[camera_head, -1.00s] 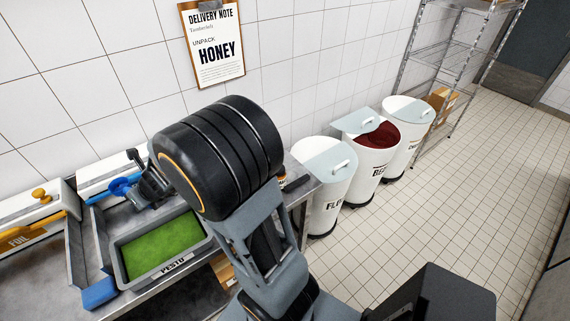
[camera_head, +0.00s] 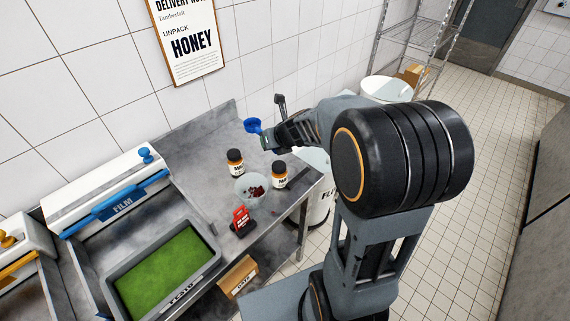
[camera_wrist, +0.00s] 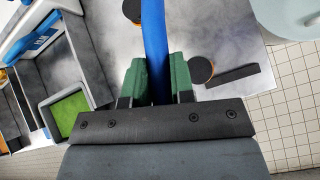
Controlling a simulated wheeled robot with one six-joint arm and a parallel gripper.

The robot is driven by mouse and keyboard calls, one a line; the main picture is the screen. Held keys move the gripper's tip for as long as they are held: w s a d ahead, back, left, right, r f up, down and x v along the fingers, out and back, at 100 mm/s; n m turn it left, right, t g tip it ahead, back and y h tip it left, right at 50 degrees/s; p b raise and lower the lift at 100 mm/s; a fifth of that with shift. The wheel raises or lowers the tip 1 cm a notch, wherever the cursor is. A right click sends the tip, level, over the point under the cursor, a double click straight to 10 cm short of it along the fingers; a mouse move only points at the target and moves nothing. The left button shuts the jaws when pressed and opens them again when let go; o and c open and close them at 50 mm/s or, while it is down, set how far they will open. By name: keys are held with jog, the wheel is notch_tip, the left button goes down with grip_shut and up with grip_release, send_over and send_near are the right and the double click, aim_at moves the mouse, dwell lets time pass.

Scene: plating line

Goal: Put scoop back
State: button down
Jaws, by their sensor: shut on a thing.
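The blue scoop (camera_head: 253,125) is held in my gripper (camera_head: 281,139), with its round bowl pointing left, above the far right end of the steel table (camera_head: 190,140). In the wrist view, its blue handle (camera_wrist: 154,35) runs up from between the green finger pads of my gripper (camera_wrist: 157,85), which are shut on it. The scoop's bowl is out of the wrist view. A white bin (camera_head: 385,88) shows partly behind my arm; the other bins are mostly hidden. In the wrist view, a pale bin lid (camera_wrist: 290,15) is at the top right.
Two dark jars (camera_head: 235,161) (camera_head: 279,175), a small bowl (camera_head: 247,184) with dark red bits and a red-labelled item (camera_head: 241,224) stand on the table. A dark bar (camera_wrist: 232,75) lies near its right edge. The pesto tray (camera_head: 213,265) and film box (camera_head: 85,180) are left.

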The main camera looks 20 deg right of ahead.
jog(key=s+d+f+n+g+y+b, duration=0.1)
jog(key=s+d+f+b, duration=0.2)
jog(key=s+d+b, duration=0.3)
jog(key=s+d+f+n+y+b, duration=0.1)
jog(key=s+d+f+n+b, duration=0.15)
jog(key=s+d+b, duration=0.4)
jog(key=b, duration=0.2)
send_over(293, 175)
jog(key=s, duration=0.1)
jog(key=shift+m, duration=0.35)
jog(key=f, duration=0.8)
jog(key=shift+s+f, duration=0.2)
jog(key=shift+f, duration=0.05)
jog(key=shift+w+f, duration=0.55)
jog(key=shift+f, duration=0.2)
jog(key=shift+w+f, duration=0.1)
jog(key=shift+f, duration=1.45)
jog(key=shift+b, duration=0.3)
